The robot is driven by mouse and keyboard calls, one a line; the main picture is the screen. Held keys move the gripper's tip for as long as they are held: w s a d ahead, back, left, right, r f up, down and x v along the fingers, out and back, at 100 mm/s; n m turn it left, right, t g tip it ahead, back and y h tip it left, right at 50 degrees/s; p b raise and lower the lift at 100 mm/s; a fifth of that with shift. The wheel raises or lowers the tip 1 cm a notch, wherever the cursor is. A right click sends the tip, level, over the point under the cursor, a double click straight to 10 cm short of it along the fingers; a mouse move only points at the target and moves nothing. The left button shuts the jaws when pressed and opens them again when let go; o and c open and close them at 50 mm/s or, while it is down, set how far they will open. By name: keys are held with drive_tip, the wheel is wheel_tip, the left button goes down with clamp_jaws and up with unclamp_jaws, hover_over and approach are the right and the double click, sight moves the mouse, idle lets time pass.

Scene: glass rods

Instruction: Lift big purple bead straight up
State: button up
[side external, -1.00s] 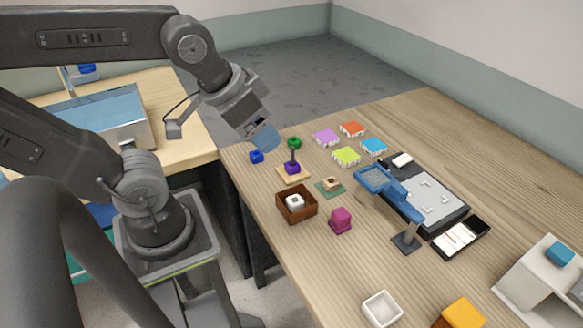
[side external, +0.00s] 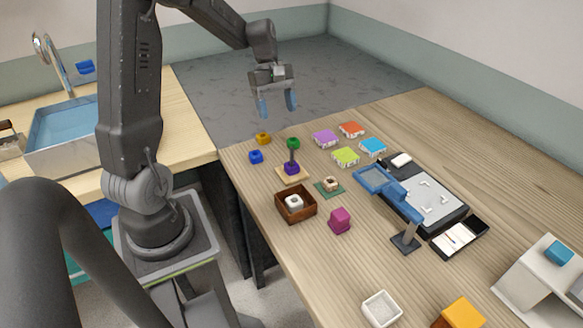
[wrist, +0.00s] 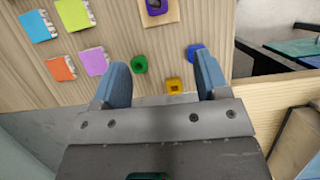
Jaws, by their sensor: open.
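The purple bead (side external: 291,169) sits low around a dark upright rod (side external: 292,155) on a pale wooden base (side external: 299,178). In the wrist view the purple bead (wrist: 155,8) is partly cut off by the top edge. My gripper (side external: 277,104) is open and empty, in the air beyond the rod and well above the table. In the wrist view my gripper (wrist: 161,66) points at the table's edge, with the rod base ahead of it.
A green bead (wrist: 140,64), a blue bead (wrist: 195,53) and a yellow bead (wrist: 173,86) lie loose near the base. A brown box (side external: 283,209) holding a white piece, a magenta block (side external: 340,220) and a blue magnifier stand (side external: 404,196) stand nearer.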

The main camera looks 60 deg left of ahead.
approach(292, 168)
drive_tip(key=f, duration=0.1)
drive_tip(key=a+f, duration=0.1)
drive_tip(key=f, duration=0.1)
drive_tip(key=shift+w+a+f, duration=0.15)
drive_tip(key=shift+a+f, duration=0.1)
drive_tip(key=shift+a, duration=0.05)
drive_tip(key=shift+x, duration=2.8)
drive_tip(key=shift+w, duration=0.15)
drive_tip(key=shift+c, duration=0.5)
drive_tip(key=c, duration=0.9)
